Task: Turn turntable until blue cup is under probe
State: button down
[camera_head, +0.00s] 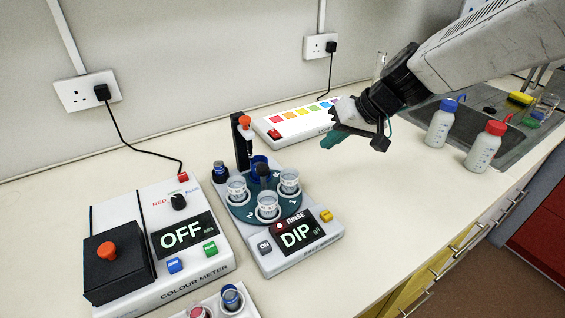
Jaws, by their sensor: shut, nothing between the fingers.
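The teal turntable (242,209) is part of the salt meter (285,262). Several clear cups stand on it, including a front one (267,207), a left one (237,189) and a right one (289,181). A blue cup (259,161) is at the back of the turntable, close to the probe stand (241,147), partly hidden by the dark central knob (263,170). The probe has an orange top (244,121); its tip is too small to place exactly over the cup. My gripper (331,140) is shut and empty, above the bench right of the turntable.
The colour meter (168,250), showing OFF, stands at left. A dark blue-capped item (221,172) is left of the turntable. A colour-button panel (292,121) lies behind. Blue-capped (442,124) and red-capped (485,148) bottles stand by the sink. The bench right of the meter is clear.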

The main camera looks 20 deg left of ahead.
jog(key=x, duration=1.1)
jog(key=shift+w+a+r, duration=0.1)
jog(key=shift+w+a, duration=0.25)
jog(key=shift+a, duration=0.2)
jog(key=a, duration=0.1)
jog(key=s+a, duration=0.1)
jog(key=a, duration=0.1)
jog(key=shift+s+f, duration=0.2)
jog(key=shift+f, duration=0.1)
jog(key=shift+s+a, duration=0.25)
jog(key=shift+a, duration=0.25)
